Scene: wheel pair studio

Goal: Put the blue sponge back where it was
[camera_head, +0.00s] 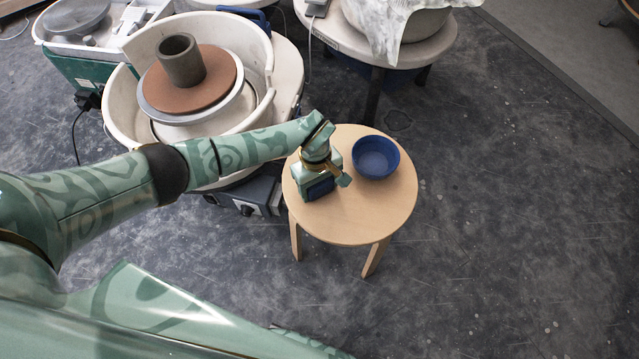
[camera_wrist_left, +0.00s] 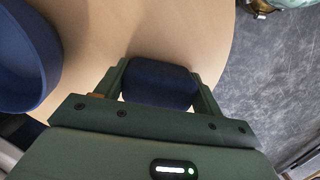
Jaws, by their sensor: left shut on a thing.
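The dark blue sponge (camera_head: 321,188) is at the left front part of the round wooden stool top (camera_head: 350,225). My left gripper (camera_head: 318,182) is shut on the sponge, pointing down over the stool. In the left wrist view the sponge (camera_wrist_left: 160,84) sits between the two fingers, with the pale wood around it. I cannot tell whether its underside touches the wood. My right gripper is not in view.
A blue bowl (camera_head: 376,157) stands on the stool, right of and behind the sponge. A pottery wheel (camera_head: 190,85) with a grey clay cylinder (camera_head: 181,60) stands behind left. The stool's front right is bare. Open grey floor (camera_head: 500,220) lies to the right.

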